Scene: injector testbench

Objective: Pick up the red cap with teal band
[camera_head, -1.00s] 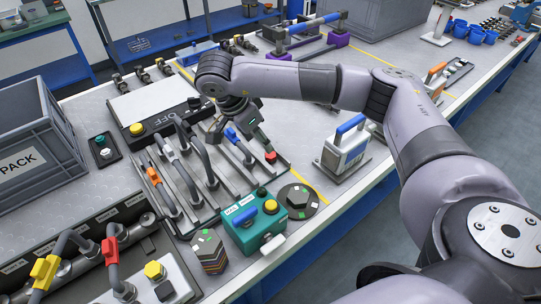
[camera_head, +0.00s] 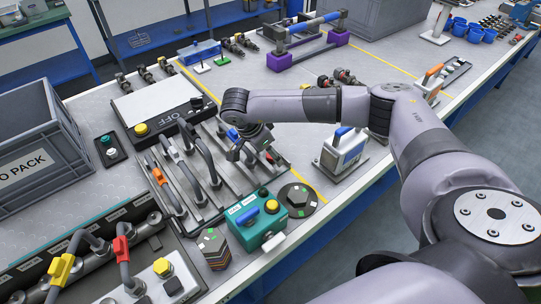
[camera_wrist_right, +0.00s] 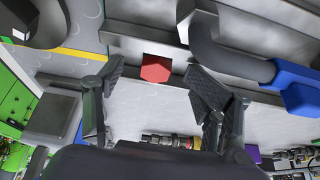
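My right gripper (camera_head: 252,152) is over the bench, at the right end of the metal rails. In the right wrist view the gripper (camera_wrist_right: 157,82) is open, with its two dark fingers spread wide. A red faceted cap (camera_wrist_right: 156,69) shows in the gap between the fingertips, beside a metal rail, with no finger seen touching it. In the head view only a bit of red (camera_head: 269,158) shows by the fingers. I cannot make out a teal band on it. My left gripper is not in view.
Hoses with blue and orange clips lie left. A grey crate (camera_head: 60,120) stands far left.

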